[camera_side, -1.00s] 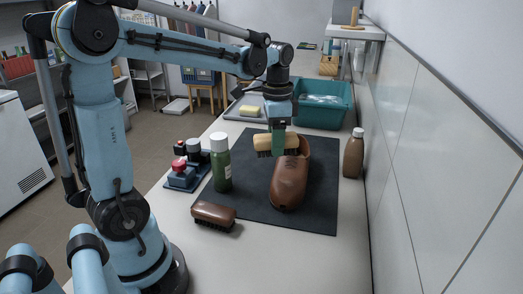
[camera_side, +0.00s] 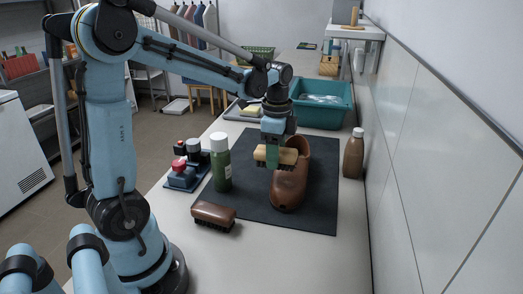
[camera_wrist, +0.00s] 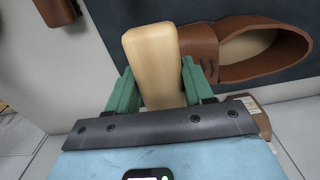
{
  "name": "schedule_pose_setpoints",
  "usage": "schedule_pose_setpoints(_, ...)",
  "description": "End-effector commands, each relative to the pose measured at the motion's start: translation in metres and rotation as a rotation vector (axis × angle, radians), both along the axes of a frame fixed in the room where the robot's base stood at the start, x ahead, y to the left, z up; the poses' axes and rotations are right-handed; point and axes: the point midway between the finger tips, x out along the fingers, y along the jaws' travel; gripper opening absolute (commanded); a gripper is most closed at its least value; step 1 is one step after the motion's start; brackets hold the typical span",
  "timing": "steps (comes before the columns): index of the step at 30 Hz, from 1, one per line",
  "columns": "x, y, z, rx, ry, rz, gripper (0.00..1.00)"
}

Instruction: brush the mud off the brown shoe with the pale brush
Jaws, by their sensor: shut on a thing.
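The brown shoe (camera_side: 289,189) lies on the dark mat, its opening toward the far end and its toe toward the near end. My gripper (camera_side: 273,157) is shut on the pale brush (camera_side: 289,156), bristles down, over the left and middle part of the shoe. In the wrist view the brush (camera_wrist: 152,50) sits between the green fingers, and the shoe (camera_wrist: 290,74) is beside it at right. The bristles are at or just above the shoe's upper; I cannot tell if they touch. Mud is not clearly distinguishable.
On the dark mat (camera_side: 320,222) stands a green bottle (camera_side: 221,165). A brown brush (camera_side: 213,216) lies at its near left edge. A rack of small jars (camera_side: 184,178) is at left, a brown bottle (camera_side: 353,155) at right near the wall, and a teal bin (camera_side: 325,115) behind.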

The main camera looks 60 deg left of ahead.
Motion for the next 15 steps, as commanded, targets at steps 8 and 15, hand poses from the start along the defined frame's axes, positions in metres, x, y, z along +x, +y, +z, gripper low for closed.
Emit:
schedule_pose_setpoints(8,0.000,0.000,-0.026,0.000,0.000,0.000,0.23)
schedule_pose_setpoints(15,0.011,-0.011,-0.042,0.000,0.000,-0.002,0.18)
